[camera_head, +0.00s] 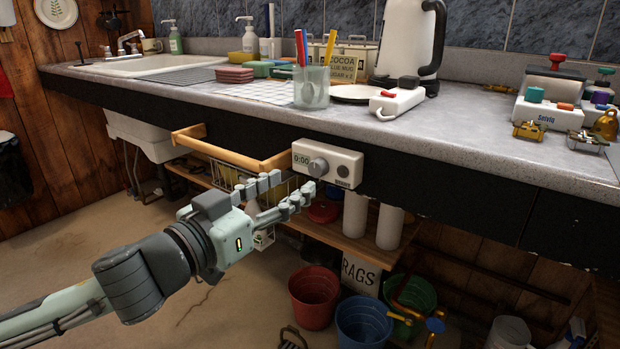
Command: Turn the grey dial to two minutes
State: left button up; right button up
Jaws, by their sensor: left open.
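A small white timer (328,163) is fixed to the dark front edge of the counter. Its display on the left reads 0:00. The round grey dial (318,167) sticks out near its middle, and a dark round button (343,171) sits to the right of it. My left gripper (292,191) is open and empty, below and left of the dial, its fingers pointing right towards the timer. The fingertips look apart from the dial; the exact gap in depth is hard to tell. My right gripper is not in view.
The grey counter (460,128) carries a glass of pens (311,88), a white kettle (405,45) and a white device (397,102). Buckets (314,297) stand on the floor below.

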aim_at(314, 170)
pick_arm(q)
jog(key=x, duration=0.6)
jog(key=shift+w+d, duration=0.1)
jog(key=shift+w, duration=0.05)
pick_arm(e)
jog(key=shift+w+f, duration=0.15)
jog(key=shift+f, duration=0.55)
pick_arm(q)
grip_shut()
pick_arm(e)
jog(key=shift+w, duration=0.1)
pick_arm(q)
jog(key=shift+p, duration=0.35)
